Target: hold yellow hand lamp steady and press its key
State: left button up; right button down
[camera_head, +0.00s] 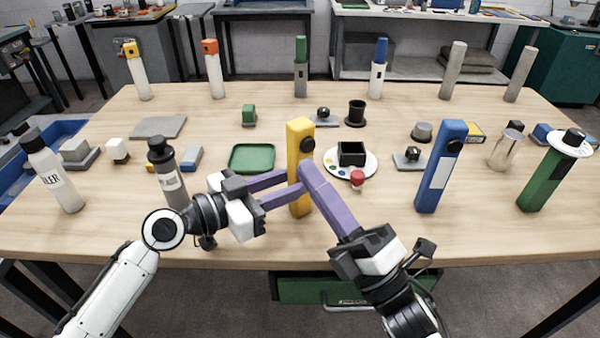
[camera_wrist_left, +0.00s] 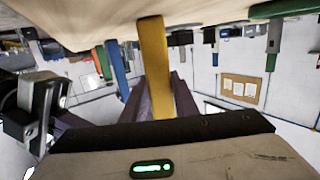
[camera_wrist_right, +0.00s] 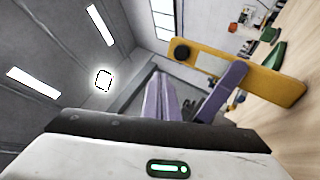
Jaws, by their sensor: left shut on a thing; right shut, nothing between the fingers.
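The yellow hand lamp (camera_head: 297,135) stands upright on the table in the middle of the head view. Its black round key (camera_head: 308,145) is high on its side facing me. My left gripper (camera_head: 295,183) is shut around the lamp's middle with long purple fingers. The lamp also shows between those fingers in the left wrist view (camera_wrist_left: 155,60).
A green tray (camera_head: 252,171) lies left of the lamp. A white round palette (camera_head: 367,171) with a black box (camera_head: 351,154) lies to the right. A blue lamp-like block (camera_head: 437,170) stands farther right. Bottles (camera_head: 60,180) stand at the left. The front table strip is mostly clear.

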jog(key=shift+w+a, duration=0.2)
jog(key=shift+w, duration=1.25)
jog(key=shift+w, duration=0.1)
dwell(0.9)
jog(key=shift+w, duration=0.35)
jog(key=shift+s+d, duration=0.15)
jog(key=shift+s, duration=0.35)
jog(key=s, duration=0.6)
jog(key=shift+d, duration=0.35)
